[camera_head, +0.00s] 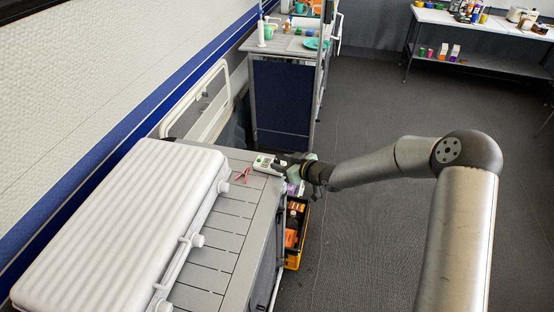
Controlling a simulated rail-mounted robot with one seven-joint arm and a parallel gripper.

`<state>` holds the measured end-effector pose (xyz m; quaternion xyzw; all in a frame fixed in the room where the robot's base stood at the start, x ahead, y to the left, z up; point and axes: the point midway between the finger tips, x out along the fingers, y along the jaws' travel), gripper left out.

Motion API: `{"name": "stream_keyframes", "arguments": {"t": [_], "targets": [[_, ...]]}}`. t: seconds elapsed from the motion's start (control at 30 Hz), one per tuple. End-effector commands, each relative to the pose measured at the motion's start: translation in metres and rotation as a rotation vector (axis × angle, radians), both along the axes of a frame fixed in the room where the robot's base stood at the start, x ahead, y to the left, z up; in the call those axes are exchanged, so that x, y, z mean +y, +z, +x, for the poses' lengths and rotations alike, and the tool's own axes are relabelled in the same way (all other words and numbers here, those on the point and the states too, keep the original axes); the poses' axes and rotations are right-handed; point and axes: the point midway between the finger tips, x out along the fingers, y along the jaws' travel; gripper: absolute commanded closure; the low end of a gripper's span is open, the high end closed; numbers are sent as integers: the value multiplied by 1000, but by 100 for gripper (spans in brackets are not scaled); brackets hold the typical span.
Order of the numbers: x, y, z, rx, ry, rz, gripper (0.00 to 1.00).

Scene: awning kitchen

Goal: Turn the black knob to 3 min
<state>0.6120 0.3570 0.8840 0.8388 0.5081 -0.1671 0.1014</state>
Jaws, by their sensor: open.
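A small pale timer-like device (264,163) with a green patch stands at the far end of the grey slatted counter. The black knob cannot be made out; my gripper covers part of that spot. My gripper (285,165) is open, at the right side of the device, above the counter's far right corner. I cannot tell whether its fingers touch the device or the knob. The dial marks are too small to read.
A white ribbed case (125,225) fills the left of the counter (215,250). A small red item (243,174) lies left of the device. The floor to the right is clear.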

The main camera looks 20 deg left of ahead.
Motion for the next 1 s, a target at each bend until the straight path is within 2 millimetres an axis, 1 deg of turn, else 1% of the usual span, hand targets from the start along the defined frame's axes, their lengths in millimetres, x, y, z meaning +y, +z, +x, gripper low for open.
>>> {"name": "stream_keyframes", "arguments": {"t": [0.03,0.2,0.37,0.57,0.6,0.67,0.7,0.73,0.77,1.0], "targets": [[8,-3,3,1,2,0,57],[23,-10,12,1,1,1,57],[28,-13,15,0,-1,0,57],[28,-13,15,0,-1,0,57],[28,-13,15,0,-1,0,60],[28,-13,15,-1,-1,1,77],[28,-13,15,0,0,1,88],[28,-13,15,0,-1,1,96],[28,-13,15,0,-1,1,100],[28,-14,14,-2,-8,0,100]]}}
